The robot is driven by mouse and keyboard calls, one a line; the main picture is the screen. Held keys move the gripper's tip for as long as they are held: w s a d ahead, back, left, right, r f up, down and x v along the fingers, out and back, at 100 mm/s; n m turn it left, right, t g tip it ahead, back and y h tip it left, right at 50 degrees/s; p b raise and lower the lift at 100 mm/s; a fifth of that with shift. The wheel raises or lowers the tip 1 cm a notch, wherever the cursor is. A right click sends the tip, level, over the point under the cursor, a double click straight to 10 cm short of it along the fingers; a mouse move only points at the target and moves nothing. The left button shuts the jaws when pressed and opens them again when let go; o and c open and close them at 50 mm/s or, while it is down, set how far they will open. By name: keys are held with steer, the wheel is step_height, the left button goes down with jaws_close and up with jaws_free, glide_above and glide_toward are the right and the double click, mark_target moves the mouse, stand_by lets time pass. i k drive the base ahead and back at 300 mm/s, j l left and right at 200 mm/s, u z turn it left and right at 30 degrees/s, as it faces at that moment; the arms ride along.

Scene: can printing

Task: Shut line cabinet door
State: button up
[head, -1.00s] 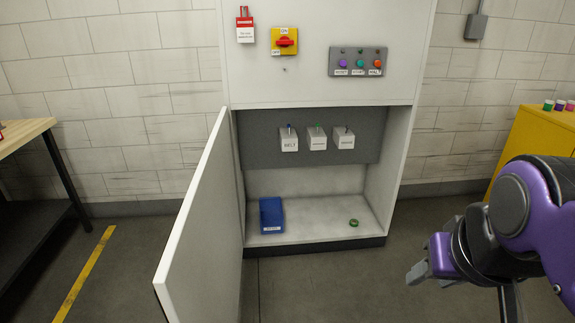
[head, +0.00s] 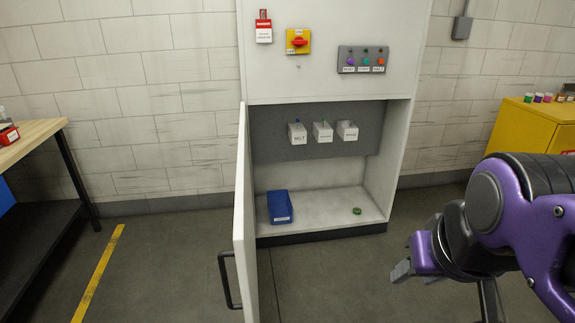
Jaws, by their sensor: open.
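The line cabinet (head: 330,90) stands ahead, white, with its lower compartment exposed. Its white door (head: 245,215) is hinged on the left and swung wide open toward me, seen nearly edge-on. A black bar handle (head: 228,281) is on the door's left-facing outer side, near its front edge. My gripper (head: 402,271) is at the lower right, apart from the door and in front of the cabinet's right side. It is open and I see nothing in it. Part of it is hidden by my purple arm.
Inside the cabinet are a blue bin (head: 280,207), a green roll (head: 357,211) and several labelled switches (head: 322,132). A wooden-topped bench (head: 30,138) stands left, a yellow cabinet (head: 535,140) right. The floor left of the door is clear, with a yellow line (head: 98,272).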

mark_target(243, 234)
steer(key=k+j, duration=0.1)
steer(key=j, duration=0.3)
steer(key=k+j, duration=0.1)
steer(key=j, duration=0.3)
steer(key=i+j, duration=0.1)
steer(key=j, duration=0.75)
steer(key=i, duration=0.05)
